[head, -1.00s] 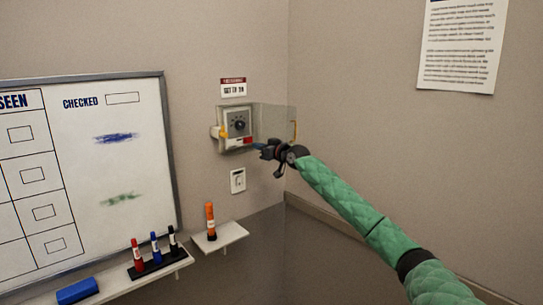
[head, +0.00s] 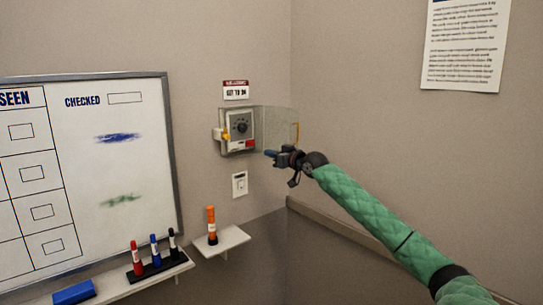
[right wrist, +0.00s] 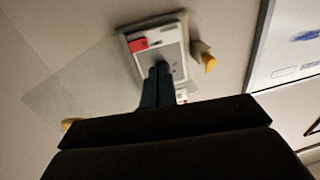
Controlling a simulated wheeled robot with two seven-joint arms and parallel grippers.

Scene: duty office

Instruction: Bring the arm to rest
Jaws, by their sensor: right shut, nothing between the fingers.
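My right gripper (head: 270,154) is shut and empty, in front of the wall and just right of and below the thermostat-like dial box (head: 239,128). My green-sleeved right arm comes in from the lower right. The box has a dark dial, a red patch and a clear cover (head: 277,124) swung open to the right. In the right wrist view my shut fingers (right wrist: 159,72) overlap the box (right wrist: 175,50), with the clear cover (right wrist: 80,85) spread to the left. My left gripper is not in view.
A whiteboard (head: 150,170) hangs at left above a ledge with markers (head: 155,250) and a blue eraser (head: 74,292). An orange marker (head: 211,225) stands on a small shelf (head: 232,236). A switch plate (head: 239,184) is below the box. The right wall is mostly bare.

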